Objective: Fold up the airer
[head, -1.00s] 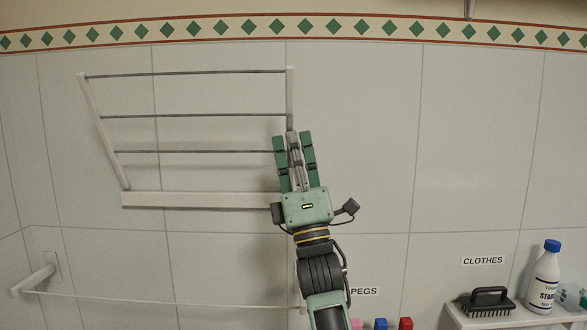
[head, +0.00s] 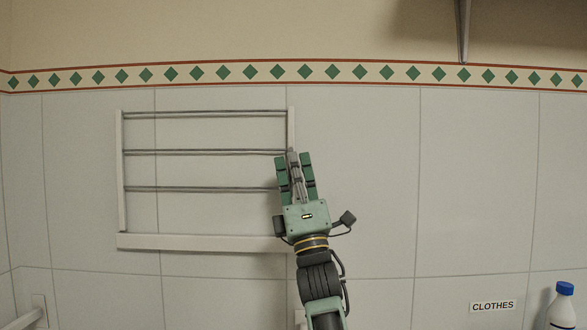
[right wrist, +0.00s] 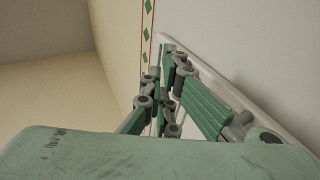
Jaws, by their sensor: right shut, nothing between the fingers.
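The airer (head: 122,180) is a white frame with several thin grey rods on the tiled wall. Its side rails stand close to vertical above a white bottom bar (head: 190,242), and the frame looks nearly flat to the wall. My right gripper (head: 294,160) is shut and empty, its fingers in front of the airer's right rail, hiding its lower part. In the right wrist view the fingers (right wrist: 172,95) are beside a white rail (right wrist: 215,69); I cannot tell if they touch it. My left gripper is not in view.
A white bottle with a blue cap (head: 562,305) stands at the lower right by a CLOTHES label (head: 493,306). A grey bracket (head: 463,30) hangs at the top right. A white rail end (head: 30,316) shows at the lower left.

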